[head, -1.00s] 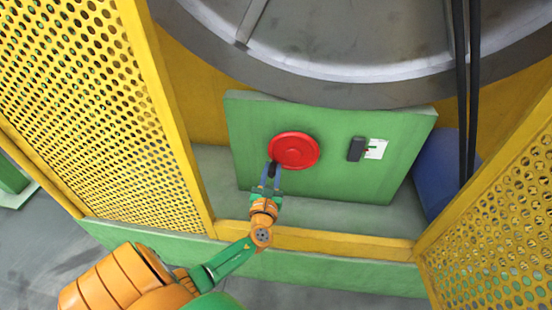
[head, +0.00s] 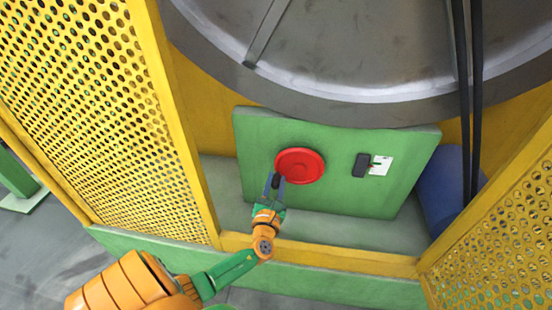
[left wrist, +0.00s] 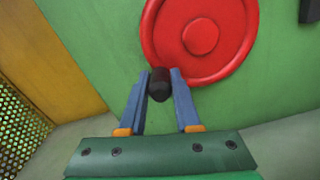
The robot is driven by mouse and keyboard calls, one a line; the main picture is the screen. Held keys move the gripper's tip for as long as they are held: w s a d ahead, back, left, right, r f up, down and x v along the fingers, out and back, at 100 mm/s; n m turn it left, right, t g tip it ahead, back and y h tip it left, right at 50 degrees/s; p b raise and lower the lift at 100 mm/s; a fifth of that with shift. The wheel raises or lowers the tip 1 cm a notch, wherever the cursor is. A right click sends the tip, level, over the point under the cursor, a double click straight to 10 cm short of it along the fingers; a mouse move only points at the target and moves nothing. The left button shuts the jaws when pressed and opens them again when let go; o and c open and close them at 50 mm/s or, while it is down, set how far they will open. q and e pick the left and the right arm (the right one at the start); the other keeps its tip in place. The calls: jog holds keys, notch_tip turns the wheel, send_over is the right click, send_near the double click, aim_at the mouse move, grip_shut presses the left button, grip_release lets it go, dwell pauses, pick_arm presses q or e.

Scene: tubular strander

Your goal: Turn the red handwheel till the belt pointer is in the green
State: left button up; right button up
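The red handwheel (head: 301,166) is on the front of a green panel (head: 330,197). It fills the top of the left wrist view (left wrist: 215,62). Its black knob (left wrist: 159,84) sits at the wheel's lower left rim. My left gripper (head: 275,182) has its two blue fingers on either side of this knob, seemingly closed on it. Right of the wheel is a dark block (head: 361,165) beside a white scale plate (head: 381,166). A small red pointer shows at the plate's left edge. The green mark is too small to read exactly. My right gripper is not in view.
Yellow perforated guards stand at left (head: 90,90) and right (head: 500,220). A large grey wheel (head: 360,60) is above the panel, with black belts (head: 468,100) at right. A blue cylinder (head: 436,185) lies right of the panel. A yellow rail (head: 330,258) crosses below.

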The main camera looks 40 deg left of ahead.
pick_arm(q)
jog(key=o, duration=0.3)
jog(key=shift+s+d, duration=0.15)
jog(key=shift+s, duration=0.15)
jog(key=p+v, duration=0.1)
jog(key=v, duration=0.5)
jog(key=shift+s+d+p, duration=0.15)
jog(key=shift+s+p, duration=0.1)
jog(key=shift+p, duration=0.05)
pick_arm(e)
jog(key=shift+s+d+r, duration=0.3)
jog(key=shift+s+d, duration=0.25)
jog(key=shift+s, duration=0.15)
